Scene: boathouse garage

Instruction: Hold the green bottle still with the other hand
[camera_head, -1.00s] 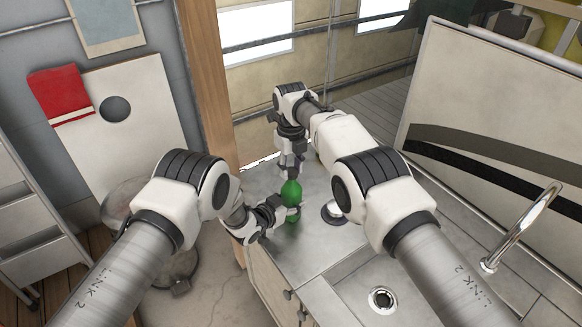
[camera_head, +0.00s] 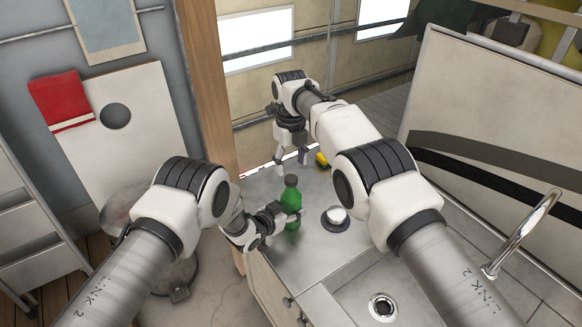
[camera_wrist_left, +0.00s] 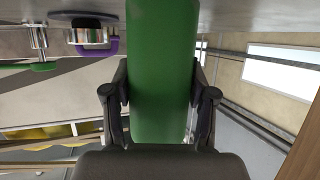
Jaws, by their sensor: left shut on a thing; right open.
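The green bottle (camera_head: 291,195) has a dark cap and stands about upright at the left edge of the steel counter. My left gripper (camera_head: 287,216) is shut around its body from the left. In the left wrist view the bottle (camera_wrist_left: 162,60) fills the space between the two fingers (camera_wrist_left: 160,97), one on each side. My right gripper (camera_head: 292,162) is open and empty, behind and above the bottle, with its fingers apart and clear of the cap. The bottle's base is partly hidden by my left gripper.
A round black-and-white object (camera_head: 337,217) is on the counter (camera_head: 305,262) right of the bottle. A yellow sponge-like item (camera_head: 322,160) lies behind it. The sink drain (camera_head: 382,307) and chrome tap (camera_head: 522,235) are at the right. A wooden post (camera_head: 216,80) rises at the left.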

